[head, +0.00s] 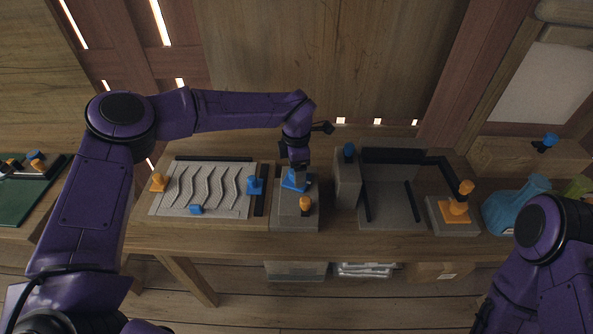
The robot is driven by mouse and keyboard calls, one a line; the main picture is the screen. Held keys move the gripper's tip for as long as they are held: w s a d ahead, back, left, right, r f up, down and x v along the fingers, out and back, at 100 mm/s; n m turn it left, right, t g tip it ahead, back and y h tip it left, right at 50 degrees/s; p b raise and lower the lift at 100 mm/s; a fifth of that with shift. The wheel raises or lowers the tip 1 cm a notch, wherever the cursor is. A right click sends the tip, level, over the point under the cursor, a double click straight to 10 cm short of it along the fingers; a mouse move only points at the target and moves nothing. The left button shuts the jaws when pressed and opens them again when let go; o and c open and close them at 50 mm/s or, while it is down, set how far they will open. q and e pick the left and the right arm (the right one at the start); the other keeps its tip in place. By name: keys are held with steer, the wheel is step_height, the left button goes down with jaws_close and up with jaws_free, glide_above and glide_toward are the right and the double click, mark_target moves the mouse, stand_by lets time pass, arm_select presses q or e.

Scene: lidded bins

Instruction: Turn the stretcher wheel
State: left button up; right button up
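My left gripper (298,168) points down at a blue piece (293,181) on top of a grey block at the middle of the bench. The fingertips are right at this piece, but whether they touch it or close on it is too small to tell. The blue piece may be the stretcher wheel; its shape is partly hidden by the gripper. An orange knob (306,204) stands on the same block (288,215), just in front of it. My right arm is at the lower right; its gripper is outside the view.
A grey panel with wavy strips (180,207) and orange and blue knobs lies left of the block. To the right are a grey tray (390,215) with a black bar, an orange handle (455,208) and a blue container (515,205). A wooden wall stands behind.

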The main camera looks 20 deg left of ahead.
arm_select(q)
step_height(320, 180, up, 10)
steer(key=b, duration=0.2)
steer(key=shift+f, duration=0.2)
